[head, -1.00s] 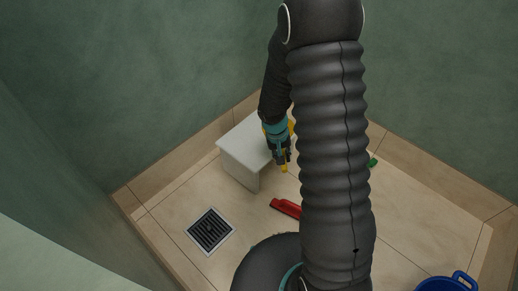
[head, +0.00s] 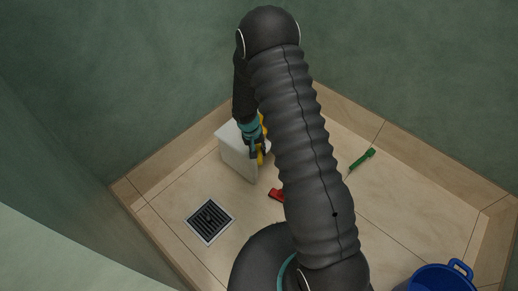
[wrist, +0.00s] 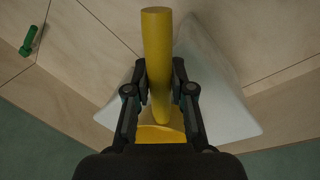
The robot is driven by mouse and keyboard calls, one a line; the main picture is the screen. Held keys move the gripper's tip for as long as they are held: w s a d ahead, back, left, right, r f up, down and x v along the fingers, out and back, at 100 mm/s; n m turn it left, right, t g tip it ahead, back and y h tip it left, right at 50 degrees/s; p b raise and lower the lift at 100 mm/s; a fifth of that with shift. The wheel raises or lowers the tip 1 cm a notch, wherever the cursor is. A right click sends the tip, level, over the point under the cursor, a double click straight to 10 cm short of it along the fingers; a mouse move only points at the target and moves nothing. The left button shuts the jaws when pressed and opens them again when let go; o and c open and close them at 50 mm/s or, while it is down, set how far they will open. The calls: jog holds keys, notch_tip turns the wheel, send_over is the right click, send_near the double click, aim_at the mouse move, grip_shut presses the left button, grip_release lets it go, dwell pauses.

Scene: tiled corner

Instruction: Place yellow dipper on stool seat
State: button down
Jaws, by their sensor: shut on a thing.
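The yellow dipper (wrist: 157,60) is between the fingers of my gripper (wrist: 160,95), which is shut on its handle in the wrist view. Part of the dipper's rounded bowl (wrist: 160,133) shows nearer the palm. In the head view my gripper (head: 257,150) holds the dipper (head: 261,157) at the stool, overlapping it in the picture. The white stool (head: 236,152) stands in the corner; its seat is partly hidden by my arm. In the wrist view the stool (wrist: 215,85) lies behind the dipper. I cannot tell whether the dipper touches the seat.
A red object (head: 276,195) lies on the floor, partly hidden by my arm. A green brush-like object (head: 362,158) lies to the right. A blue bucket (head: 436,279) stands at bottom right. A drain grate (head: 209,221) is in the floor. Green walls close the corner.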

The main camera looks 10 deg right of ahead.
jog(key=shift+f, duration=0.15)
jog(key=c, duration=1)
grip_release()
notch_tip(320, 180, up, 12)
jog(key=a+r, duration=0.1)
jog(key=a, duration=0.1)
jog(key=s+d+r+t, duration=0.1)
jog(key=s+r, duration=0.2)
jog(key=r, duration=0.3)
jog(key=s+d+r+t+y, duration=0.1)
jog(key=s+r, duration=0.2)
jog(key=r, duration=0.4)
jog(key=s+d+r+t, duration=0.1)
jog(key=s+r, duration=0.1)
jog(key=r, duration=0.4)
jog(key=s+r+t, duration=0.1)
jog(key=s+r, duration=0.2)
jog(key=s, duration=0.3)
jog(key=s+d+r+n+t, duration=0.1)
jog(key=s+r, duration=0.2)
jog(key=s, duration=0.3)
jog(key=s+r+t+y, duration=0.1)
jog(key=s+r, duration=0.3)
jog(key=s, duration=0.2)
jog(key=shift+s+d, duration=0.3)
jog(key=shift+d, duration=0.1)
